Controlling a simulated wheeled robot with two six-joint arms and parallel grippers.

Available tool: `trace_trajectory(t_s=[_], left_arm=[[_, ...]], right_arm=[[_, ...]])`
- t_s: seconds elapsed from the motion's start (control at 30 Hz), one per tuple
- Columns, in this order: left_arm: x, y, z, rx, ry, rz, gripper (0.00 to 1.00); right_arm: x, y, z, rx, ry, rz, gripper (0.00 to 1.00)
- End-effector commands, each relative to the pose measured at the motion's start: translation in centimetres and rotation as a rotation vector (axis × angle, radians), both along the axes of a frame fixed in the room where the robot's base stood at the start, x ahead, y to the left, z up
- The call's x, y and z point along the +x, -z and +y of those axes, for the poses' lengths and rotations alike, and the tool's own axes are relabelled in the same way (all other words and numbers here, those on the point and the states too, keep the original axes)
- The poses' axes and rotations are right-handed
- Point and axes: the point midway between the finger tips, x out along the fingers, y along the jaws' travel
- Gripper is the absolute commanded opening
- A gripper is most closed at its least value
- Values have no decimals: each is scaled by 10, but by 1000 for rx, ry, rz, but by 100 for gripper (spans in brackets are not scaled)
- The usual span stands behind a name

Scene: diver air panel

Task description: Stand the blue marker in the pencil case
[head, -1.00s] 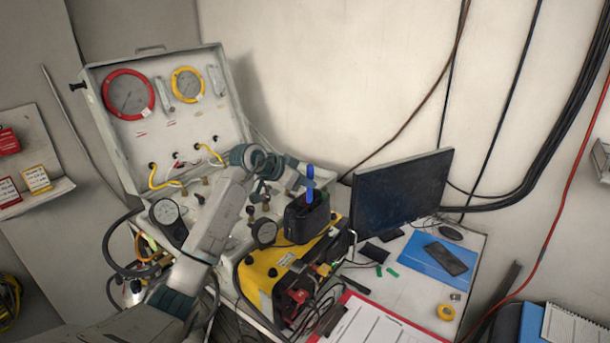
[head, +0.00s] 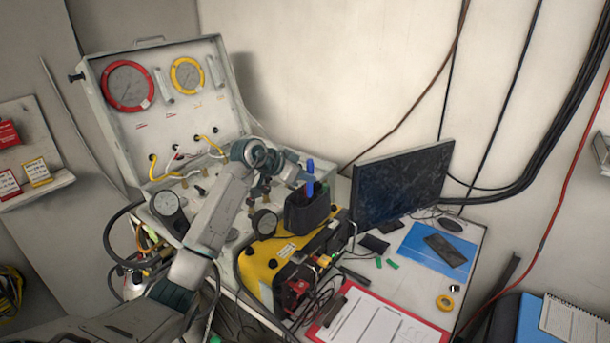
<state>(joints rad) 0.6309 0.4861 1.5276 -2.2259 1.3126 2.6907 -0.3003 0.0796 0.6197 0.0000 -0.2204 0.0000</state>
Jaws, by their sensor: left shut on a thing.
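The blue marker (head: 310,177) is upright in the head view. My left gripper (head: 308,181) is shut on it, reaching in from the left. The black pencil case (head: 307,213) stands on the yellow unit, directly below the marker in the picture. The marker's lower end meets the case's top edge in the picture; I cannot tell whether it is inside the opening or just in front of or above it. My right gripper is not in view.
The yellow unit (head: 264,264) carries cables and knobs. A monitor (head: 403,185) stands close right of the case. The open gauge panel (head: 165,95) is behind my left arm.

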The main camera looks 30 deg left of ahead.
Motion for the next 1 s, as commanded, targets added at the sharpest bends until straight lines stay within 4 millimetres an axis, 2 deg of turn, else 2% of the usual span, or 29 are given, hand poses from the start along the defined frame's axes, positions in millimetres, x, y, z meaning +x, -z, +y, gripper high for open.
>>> trace_trajectory(t_s=[1.0], left_arm=[[0,19,0,0,0,0,0]], right_arm=[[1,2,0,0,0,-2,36]])
